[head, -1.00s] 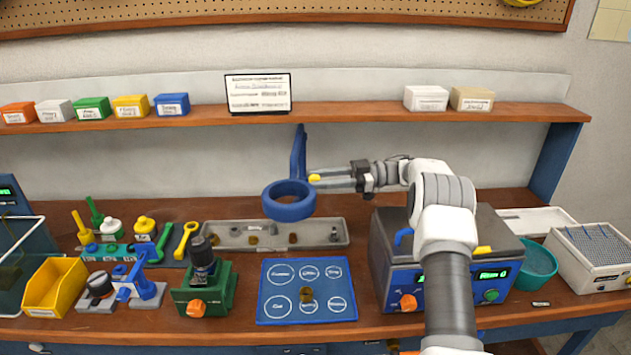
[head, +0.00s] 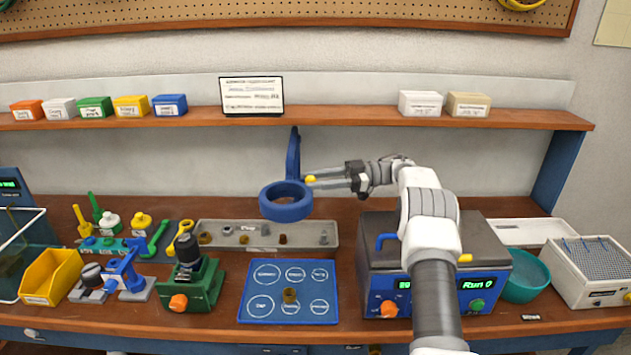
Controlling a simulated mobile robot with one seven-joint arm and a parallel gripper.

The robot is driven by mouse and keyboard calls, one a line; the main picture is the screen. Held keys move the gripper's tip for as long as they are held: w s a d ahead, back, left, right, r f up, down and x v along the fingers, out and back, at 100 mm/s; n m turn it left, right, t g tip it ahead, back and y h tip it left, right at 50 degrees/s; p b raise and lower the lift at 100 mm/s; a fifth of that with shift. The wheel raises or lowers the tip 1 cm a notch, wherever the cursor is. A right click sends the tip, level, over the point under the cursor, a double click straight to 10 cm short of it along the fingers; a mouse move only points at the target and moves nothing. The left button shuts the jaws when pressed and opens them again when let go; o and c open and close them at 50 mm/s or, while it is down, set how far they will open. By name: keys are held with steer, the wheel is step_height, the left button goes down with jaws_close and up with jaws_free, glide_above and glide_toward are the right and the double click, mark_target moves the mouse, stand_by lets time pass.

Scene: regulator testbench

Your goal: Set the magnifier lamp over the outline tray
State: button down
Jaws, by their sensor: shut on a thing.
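The magnifier lamp (head: 286,208) is a thick blue ring on a blue arm (head: 293,155) that rises behind it toward the shelf. A small yellow knob sits at the ring's upper right. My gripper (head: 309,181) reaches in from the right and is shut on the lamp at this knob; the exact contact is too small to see. The outline tray (head: 247,306) is a flat blue board with white labelled circles, lying at the bench's front middle. A brass-coloured cylinder (head: 290,296) stands on it. In the picture the ring appears above and behind this tray, overlapping the grey parts tray.
The grey parts tray (head: 330,226) holds several small parts behind the outline tray. A green fixture (head: 203,290) stands left of the outline tray. The test unit (head: 375,268) stands right, partly behind my arm. A shelf (head: 330,119) runs above the lamp.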

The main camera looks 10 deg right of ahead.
steer(key=shift+d+r, duration=0.1)
steer(key=shift+d, duration=0.1)
steer(key=c, duration=0.5)
jaws_free()
steer(key=shift+d, duration=0.1)
steer(key=shift+c, duration=0.2)
